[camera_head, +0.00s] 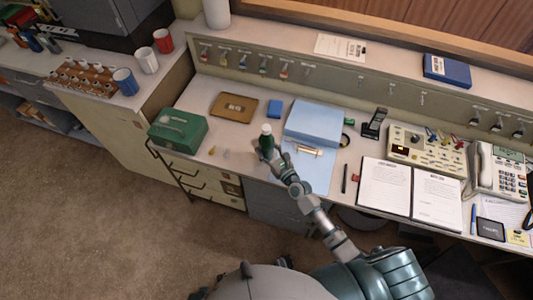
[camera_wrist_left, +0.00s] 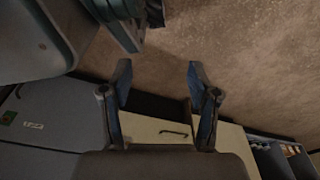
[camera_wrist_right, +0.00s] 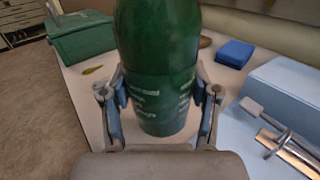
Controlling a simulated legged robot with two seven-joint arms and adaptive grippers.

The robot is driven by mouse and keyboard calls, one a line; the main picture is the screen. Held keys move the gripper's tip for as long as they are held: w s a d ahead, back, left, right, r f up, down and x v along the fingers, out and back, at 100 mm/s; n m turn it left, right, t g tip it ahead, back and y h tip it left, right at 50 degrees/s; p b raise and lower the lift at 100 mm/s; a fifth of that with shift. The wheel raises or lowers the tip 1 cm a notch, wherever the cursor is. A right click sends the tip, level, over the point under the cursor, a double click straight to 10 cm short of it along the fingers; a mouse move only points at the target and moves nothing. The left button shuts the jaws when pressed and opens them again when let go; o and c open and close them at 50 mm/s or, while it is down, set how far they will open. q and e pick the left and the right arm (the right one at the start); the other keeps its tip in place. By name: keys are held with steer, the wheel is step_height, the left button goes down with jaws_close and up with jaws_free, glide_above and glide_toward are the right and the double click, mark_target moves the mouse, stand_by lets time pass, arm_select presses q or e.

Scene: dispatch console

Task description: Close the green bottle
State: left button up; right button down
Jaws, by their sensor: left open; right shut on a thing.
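The green bottle (camera_head: 266,143) stands upright at the front edge of the console, with a white top (camera_head: 266,129). The frames do not show whether that top is a seated cap. In the right wrist view the labelled green body (camera_wrist_right: 160,70) fills the middle and its top is cut off. My right gripper (camera_wrist_right: 160,95) is shut on the bottle, one finger on each side. My left gripper (camera_wrist_left: 158,70) is open and empty, over carpet and cabinet fronts; it is not visible in the head view.
A green cash box (camera_head: 178,130) is left of the bottle, with small yellowish items (camera_head: 226,154) between. A brown tray (camera_head: 234,107) and blue block (camera_head: 274,108) lie behind. A light blue box (camera_head: 314,122) and a metal tool (camera_head: 305,150) are to the right.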

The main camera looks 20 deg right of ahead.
mark_target(270, 158)
steer(key=shift+r, duration=0.1)
steer(key=shift+f, duration=0.2)
step_height(270, 158, down, 3)
steer(key=shift+b, duration=0.85)
arm_select(q)
steer(key=w+r, duration=0.3)
steer(key=shift+d, duration=0.2)
arm_select(e)
steer(key=shift+f, duration=0.1)
steer(key=shift+s, duration=0.1)
steer(key=shift+c, duration=1.4)
jaws_free()
arm_select(q)
steer(key=shift+r, duration=0.15)
steer(key=shift+w, duration=0.1)
